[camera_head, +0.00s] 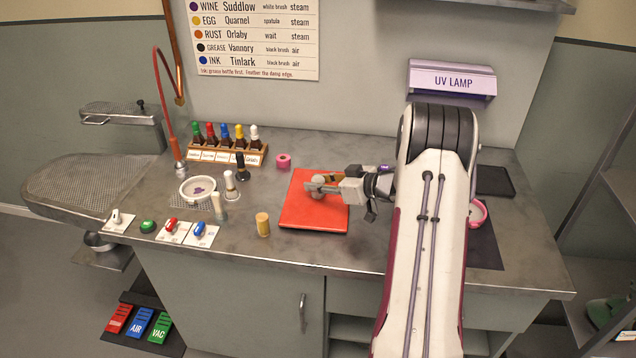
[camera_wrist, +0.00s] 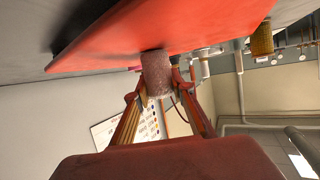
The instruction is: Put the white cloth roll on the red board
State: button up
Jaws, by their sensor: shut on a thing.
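The red board (camera_head: 312,218) lies on the grey counter, and it fills the upper part of the wrist view (camera_wrist: 180,25). My gripper (camera_head: 318,186) is over the board's upper half in the head view. In the wrist view my gripper (camera_wrist: 160,88) is shut on the white cloth roll (camera_wrist: 156,72), one finger on each side. The roll's end is at the board's surface; I cannot tell whether it touches. In the head view only a pale rounded part of the roll (camera_head: 319,180) shows between the fingers.
A yellow-tan roll (camera_head: 263,224) stands left of the board. A pink tape roll (camera_head: 283,160) lies behind it. A bottle rack (camera_head: 228,153), a white bowl (camera_head: 197,190) and brushes are farther left. A dark mat (camera_head: 486,245) lies to the right, partly behind my arm.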

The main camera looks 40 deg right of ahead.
jog(key=shift+f, duration=0.15)
jog(key=o, duration=0.8)
jog(key=shift+r, duration=0.2)
jog(key=shift+v, duration=6)
jog(key=shift+w, duration=0.1)
